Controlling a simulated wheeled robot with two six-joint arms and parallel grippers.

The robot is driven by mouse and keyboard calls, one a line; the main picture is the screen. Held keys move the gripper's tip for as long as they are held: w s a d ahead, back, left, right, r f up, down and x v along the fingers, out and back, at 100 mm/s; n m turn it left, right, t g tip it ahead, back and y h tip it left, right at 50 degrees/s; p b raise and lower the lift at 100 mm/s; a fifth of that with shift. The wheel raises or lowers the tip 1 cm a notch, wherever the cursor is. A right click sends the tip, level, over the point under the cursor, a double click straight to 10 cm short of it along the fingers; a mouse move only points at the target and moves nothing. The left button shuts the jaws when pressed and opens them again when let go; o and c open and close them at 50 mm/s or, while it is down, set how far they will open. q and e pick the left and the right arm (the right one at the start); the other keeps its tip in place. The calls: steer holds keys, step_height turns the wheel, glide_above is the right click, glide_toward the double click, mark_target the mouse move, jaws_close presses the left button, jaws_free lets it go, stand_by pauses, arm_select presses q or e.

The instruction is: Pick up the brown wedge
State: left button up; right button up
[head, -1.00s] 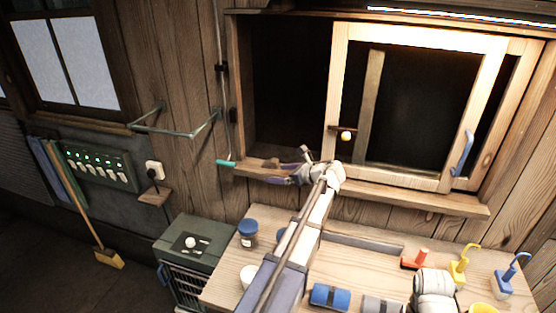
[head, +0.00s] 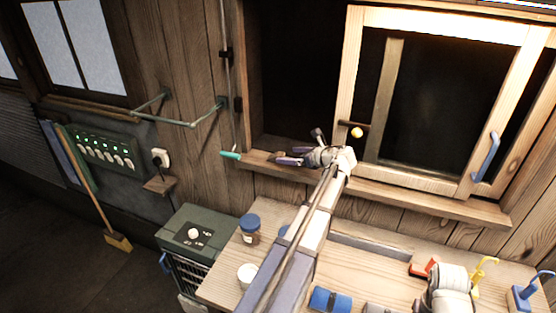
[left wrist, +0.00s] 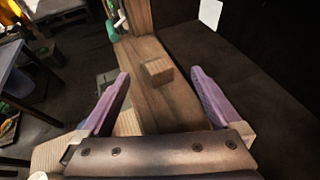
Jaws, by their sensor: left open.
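The brown wedge (left wrist: 156,72) is a small wooden block lying on the plank-like window sill (left wrist: 150,100) in the left wrist view. My left gripper (left wrist: 160,74) is open, with its two purple fingers spread to either side of the wedge in that picture. The wedge lies beyond the palm, and no contact with the fingers shows. In the head view my left gripper (head: 282,157) is over the left part of the sill (head: 400,191). I cannot make out the wedge clearly there.
A wooden sliding window (head: 444,186) with a yellow knob (head: 356,132) stands right of the gripper. A teal-handled rod (head: 230,156) hangs to its left. Below, a workbench (head: 380,272) holds a blue-lidded jar (head: 249,229) and a blue roll (head: 330,299).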

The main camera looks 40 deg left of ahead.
mark_target(281, 155)
arm_select(q)
steer(key=shift+s+a+f+b, duration=0.15)
steer(key=shift+a+f+b, duration=0.1)
steer(key=shift+b, duration=0.05)
steer(key=b+x, duration=0.1)
steer(key=x, duration=0.2)
steer(key=shift+s+a+f+b, duration=0.1)
steer(key=shift+a+f+b, duration=0.1)
steer(key=shift+f+b, duration=0.2)
steer(key=shift+a, duration=0.35)
steer(key=shift+c, duration=0.2)
jaws_close()
